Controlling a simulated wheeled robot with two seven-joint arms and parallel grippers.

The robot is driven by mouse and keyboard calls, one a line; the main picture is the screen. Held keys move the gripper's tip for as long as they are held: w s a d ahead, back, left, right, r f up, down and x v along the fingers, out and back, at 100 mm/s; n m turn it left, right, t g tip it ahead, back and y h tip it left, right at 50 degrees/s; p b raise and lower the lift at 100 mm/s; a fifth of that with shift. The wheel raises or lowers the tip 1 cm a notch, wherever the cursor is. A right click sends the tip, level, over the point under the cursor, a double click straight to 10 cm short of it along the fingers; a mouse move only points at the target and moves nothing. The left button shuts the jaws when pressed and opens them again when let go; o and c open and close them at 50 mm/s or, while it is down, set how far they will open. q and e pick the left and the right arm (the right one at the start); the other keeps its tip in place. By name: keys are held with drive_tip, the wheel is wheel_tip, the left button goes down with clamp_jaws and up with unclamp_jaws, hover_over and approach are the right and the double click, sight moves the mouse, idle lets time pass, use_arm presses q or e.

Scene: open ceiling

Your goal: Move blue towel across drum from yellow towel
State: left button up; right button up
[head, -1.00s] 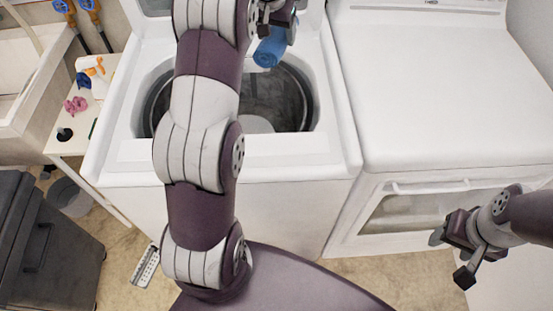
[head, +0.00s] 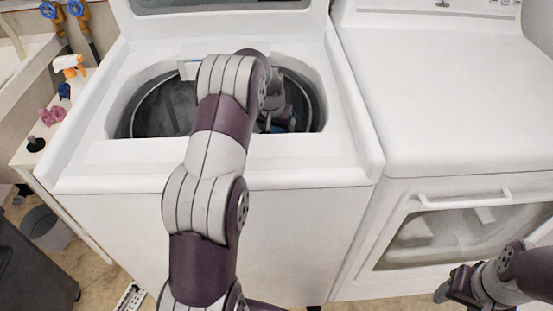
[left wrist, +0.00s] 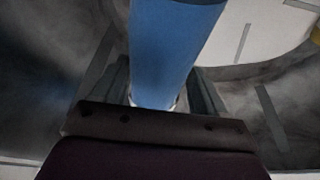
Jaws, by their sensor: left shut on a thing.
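The blue towel (left wrist: 172,45) is rolled up and fills the middle of the left wrist view. My left gripper (left wrist: 158,92) is shut on it, with one finger on each side. In the head view my left arm reaches down into the washer drum (head: 160,108), and the gripper (head: 280,118) is low inside its right half, partly hidden. The towel is mostly hidden there. A small yellow patch (left wrist: 316,35), perhaps the yellow towel, shows at the right edge of the left wrist view. My right gripper (head: 453,295) is empty in front of the dryer, cut by the frame edge.
The washer's front rim (head: 120,172) and raised lid (head: 220,22) bound the drum opening. A white dryer (head: 450,110) stands to the right. A side table with a spray bottle (head: 69,65) and pink item (head: 52,115) is at the left. The drum's left half looks clear.

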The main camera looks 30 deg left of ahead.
use_arm(q)
wheel_tip(320, 180, down, 11)
drive_tip(key=shift+w+b, duration=0.1)
drive_tip(key=shift+b, duration=0.55)
drive_tip(key=o, duration=1.4)
drive_tip(key=shift+f, duration=0.1)
drive_tip(key=shift+c, duration=0.2)
drive_tip(key=shift+r, duration=0.3)
drive_tip(key=p+v, duration=0.2)
drive_tip(key=v, duration=0.9)
drive_tip(key=shift+s+r, duration=0.25)
drive_tip(key=shift+r, duration=0.1)
